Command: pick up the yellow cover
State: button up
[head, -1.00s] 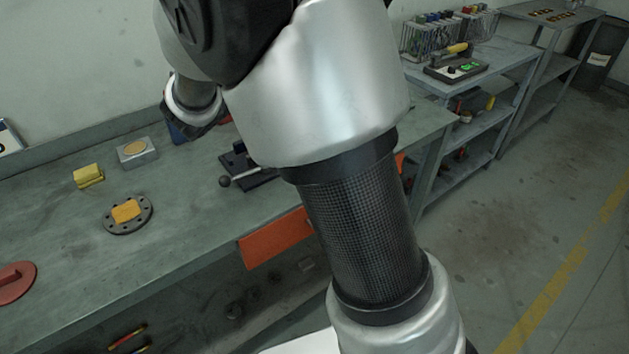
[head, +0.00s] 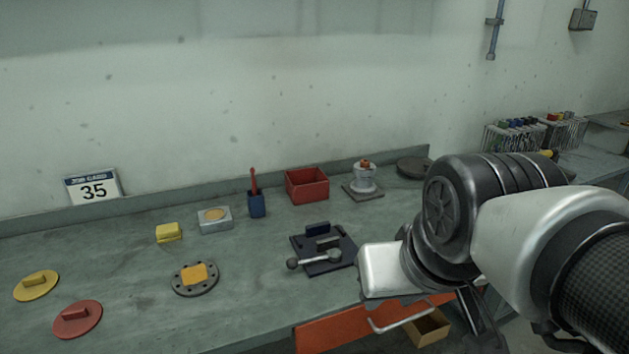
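The yellow cover (head: 36,285) is a flat round disc with a raised grip bar on top. It lies on the workbench at the far left in the head view. A red cover (head: 77,319) of the same shape lies just in front and to its right. My arm (head: 500,225) is at the right side of the view, far from the yellow cover. No gripper fingers can be made out, so what they hold is not shown.
The bench (head: 120,270) also bears a dark flange with an orange pad (head: 194,278), a yellow block (head: 168,232), a grey box (head: 215,220), a blue holder (head: 256,204), a red bin (head: 307,185) and a dark vise (head: 322,250). Bench space beside the yellow cover is clear.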

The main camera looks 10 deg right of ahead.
aim_at(37, 285)
jog(key=u, duration=1.8)
jog(key=i+j+z, duration=0.35)
jog(key=j, duration=0.3)
jog(key=i+j+z, duration=0.2)
jog(key=j, duration=0.2)
jog(key=i+j+z, duration=0.15)
jog(key=j, duration=0.25)
jog(key=i+j+z, duration=0.2)
jog(key=j, duration=0.2)
jog(key=k, duration=0.1)
